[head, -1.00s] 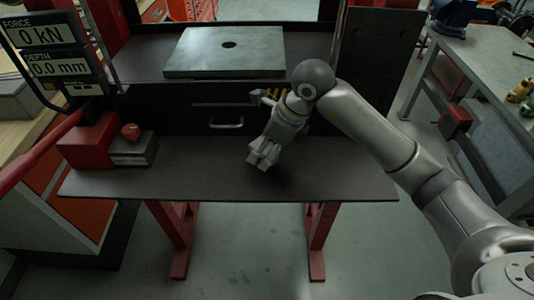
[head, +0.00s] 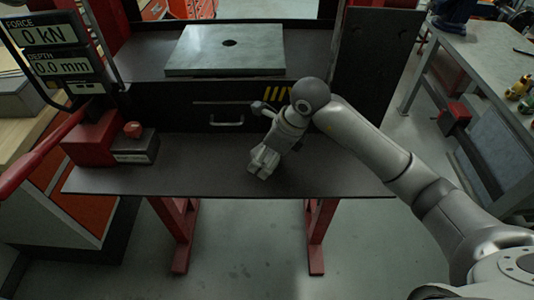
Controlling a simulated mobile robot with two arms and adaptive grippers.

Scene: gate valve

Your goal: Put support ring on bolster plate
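The bolster plate (head: 255,54) is a pale grey-green square slab with a dark round hole near its middle, lying flat on the upper deck of the press. No support ring can be made out in the head view. My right gripper (head: 260,168) points down over the dark lower shelf, in front of and below the plate and clear of it. Its fingers are small and partly hidden, so I cannot tell whether they are open or hold anything. My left gripper is not in view.
The dark lower shelf (head: 210,177) is mostly bare. A red and grey pump block (head: 135,146) with a red handle stands at its left end. A force and depth display (head: 55,50) hangs at upper left. A workbench (head: 475,62) stands at right.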

